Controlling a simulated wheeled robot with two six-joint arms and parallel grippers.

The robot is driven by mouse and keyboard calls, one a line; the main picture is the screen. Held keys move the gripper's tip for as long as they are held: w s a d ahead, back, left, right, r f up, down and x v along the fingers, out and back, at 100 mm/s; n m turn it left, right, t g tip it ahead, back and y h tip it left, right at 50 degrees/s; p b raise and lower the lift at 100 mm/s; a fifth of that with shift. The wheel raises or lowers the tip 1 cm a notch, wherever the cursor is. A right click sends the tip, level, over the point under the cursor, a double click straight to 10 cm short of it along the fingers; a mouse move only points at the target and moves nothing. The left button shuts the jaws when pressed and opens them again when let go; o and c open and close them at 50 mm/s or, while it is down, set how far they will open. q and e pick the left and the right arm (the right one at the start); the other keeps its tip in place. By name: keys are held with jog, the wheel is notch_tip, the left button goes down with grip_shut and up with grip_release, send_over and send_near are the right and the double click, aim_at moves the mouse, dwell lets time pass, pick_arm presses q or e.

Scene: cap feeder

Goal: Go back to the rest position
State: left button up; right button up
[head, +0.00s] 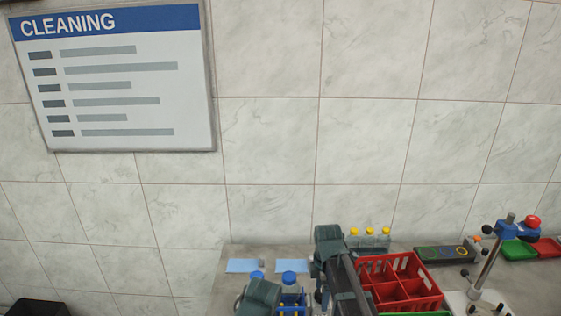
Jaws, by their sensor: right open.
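My right gripper (318,294) shows small and dark at the bottom of the head view, beside my raised grey-green arm link. It is open, and I see nothing between its fingers. It is left of the red crate (441,294) and right of the blue-capped bottles (288,279). Another grey-green arm part of mine stands at the bottom edge and partly hides these bottles and a blue holder. My left gripper cannot be made out.
Yellow-capped bottles (370,241) stand behind the red crate. Two light-blue mats (241,266) lie at the back left. A dark feeder strip (432,255), a post stand (487,268), and green (519,250) and red (545,247) trays are at right. A tiled wall closes the back.

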jog(key=m, duration=0.5)
dwell(0.7)
